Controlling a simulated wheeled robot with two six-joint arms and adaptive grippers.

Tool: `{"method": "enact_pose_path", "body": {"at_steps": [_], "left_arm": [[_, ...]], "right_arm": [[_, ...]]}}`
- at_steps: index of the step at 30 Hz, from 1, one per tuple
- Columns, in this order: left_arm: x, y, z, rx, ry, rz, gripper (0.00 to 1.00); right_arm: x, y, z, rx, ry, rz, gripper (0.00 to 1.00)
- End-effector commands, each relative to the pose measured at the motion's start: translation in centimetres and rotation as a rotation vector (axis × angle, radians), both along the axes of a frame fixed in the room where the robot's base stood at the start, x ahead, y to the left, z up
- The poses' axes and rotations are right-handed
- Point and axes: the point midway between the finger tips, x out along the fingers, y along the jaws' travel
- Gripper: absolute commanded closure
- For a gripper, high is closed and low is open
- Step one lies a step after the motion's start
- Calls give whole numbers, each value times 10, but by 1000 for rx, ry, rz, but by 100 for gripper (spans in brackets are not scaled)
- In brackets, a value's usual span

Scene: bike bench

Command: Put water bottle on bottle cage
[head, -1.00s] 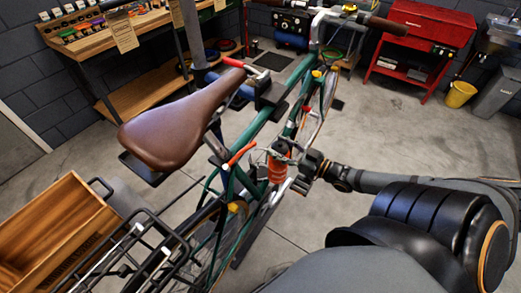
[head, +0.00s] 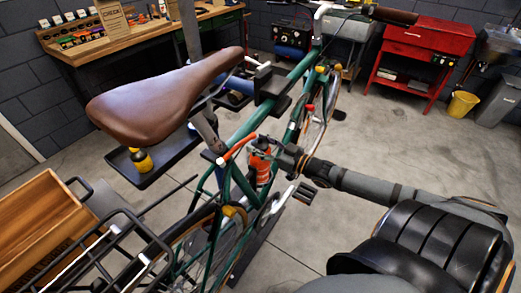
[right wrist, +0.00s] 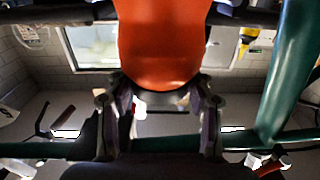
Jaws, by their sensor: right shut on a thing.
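The orange water bottle (head: 262,168) is upright inside the green bike frame (head: 247,125), between its tubes. My right gripper (head: 280,160) reaches in from the right and is shut on the bottle. In the right wrist view, the bottle (right wrist: 162,45) fills the top middle, with the gripper's fingers (right wrist: 157,108) on both sides of its lower part. A green frame tube (right wrist: 290,70) stands close at the right there. I cannot make out the bottle cage clearly, nor whether the bottle touches it. My left gripper is not in view.
The brown saddle (head: 165,95) and a black rear rack (head: 125,250) with a wooden crate (head: 40,225) are at the left. A crank pedal (head: 305,193) sticks out just below my right gripper. A black tray (head: 180,155) holds a yellow bottle (head: 142,161).

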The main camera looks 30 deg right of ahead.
Motion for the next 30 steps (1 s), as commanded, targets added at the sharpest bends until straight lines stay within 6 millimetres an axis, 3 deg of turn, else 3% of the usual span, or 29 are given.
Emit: {"method": "enact_pose_path", "body": {"at_steps": [8, 9, 13, 23, 26, 30], "left_arm": [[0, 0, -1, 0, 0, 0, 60], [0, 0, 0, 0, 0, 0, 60], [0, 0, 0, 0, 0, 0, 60], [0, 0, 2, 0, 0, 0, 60], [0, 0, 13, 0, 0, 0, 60], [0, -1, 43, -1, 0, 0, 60]], "right_arm": [[0, 0, -2, 0, 1, 0, 100], [0, 0, -1, -1, 3, -1, 44], [0, 0, -1, -1, 3, -1, 26], [0, 0, 1, -1, 3, -1, 25], [-6, -3, 5, 0, 5, -1, 25], [-30, -13, 10, -1, 12, -2, 25]]}}
